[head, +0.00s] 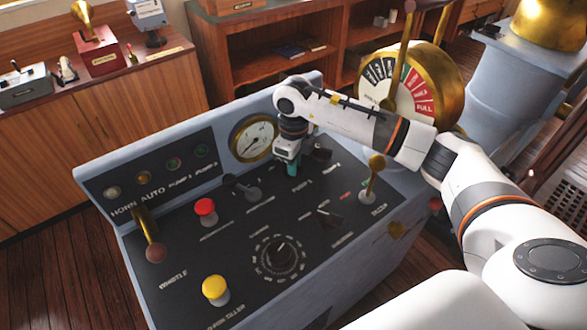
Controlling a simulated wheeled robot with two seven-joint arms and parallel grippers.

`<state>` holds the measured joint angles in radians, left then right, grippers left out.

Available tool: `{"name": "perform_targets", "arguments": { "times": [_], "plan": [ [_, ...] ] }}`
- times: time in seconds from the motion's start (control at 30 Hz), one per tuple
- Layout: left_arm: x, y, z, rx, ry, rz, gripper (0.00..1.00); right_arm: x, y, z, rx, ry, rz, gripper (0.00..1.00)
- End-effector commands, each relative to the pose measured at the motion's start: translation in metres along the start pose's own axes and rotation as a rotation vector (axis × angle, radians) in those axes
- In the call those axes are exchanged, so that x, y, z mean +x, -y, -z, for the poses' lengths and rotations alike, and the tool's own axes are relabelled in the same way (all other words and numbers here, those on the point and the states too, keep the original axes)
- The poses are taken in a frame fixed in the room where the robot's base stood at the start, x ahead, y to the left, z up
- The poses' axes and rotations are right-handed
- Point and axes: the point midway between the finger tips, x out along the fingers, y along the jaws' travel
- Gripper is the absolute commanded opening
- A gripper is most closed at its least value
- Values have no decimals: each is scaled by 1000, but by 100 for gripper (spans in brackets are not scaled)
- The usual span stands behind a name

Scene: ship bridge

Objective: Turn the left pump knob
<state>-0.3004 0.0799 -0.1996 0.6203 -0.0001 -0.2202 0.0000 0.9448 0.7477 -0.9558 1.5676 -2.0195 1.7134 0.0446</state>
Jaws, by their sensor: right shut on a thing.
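The grey console's black panel (225,255) fills the middle of the head view. My right gripper (291,169) points down onto the panel, just below the round gauge, with its teal fingertips above the first pump label (302,184). It is shut on the left pump knob, which the fingers and wrist hide. The right pump knob (323,155) is a small dark knob just to the right, partly shaded by my arm. My left gripper is not in view.
A red button (205,207), a yellow button (214,287), a large black dial (280,255) and a brass-handled lever (375,168) stand on the panel. A brass gauge (253,138) is behind the gripper. The brass telegraph (405,85) rises behind my right arm.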

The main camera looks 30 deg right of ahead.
Motion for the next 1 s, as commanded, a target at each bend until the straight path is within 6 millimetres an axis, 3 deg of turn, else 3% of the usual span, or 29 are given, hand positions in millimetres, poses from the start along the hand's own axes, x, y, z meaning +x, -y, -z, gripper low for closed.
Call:
{"name": "perform_targets", "arguments": {
  "times": [0.7,0.73,0.83,1.0],
  "plan": [
    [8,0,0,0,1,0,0,-2,-1,1,-77,-6,-3,0],
    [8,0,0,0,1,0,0,-2,-1,1,-77,-6,-3,15],
    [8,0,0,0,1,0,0,-2,-1,1,-76,-5,-3,31],
    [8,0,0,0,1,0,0,-1,-1,1,-76,-3,-2,34]
  ]
}}
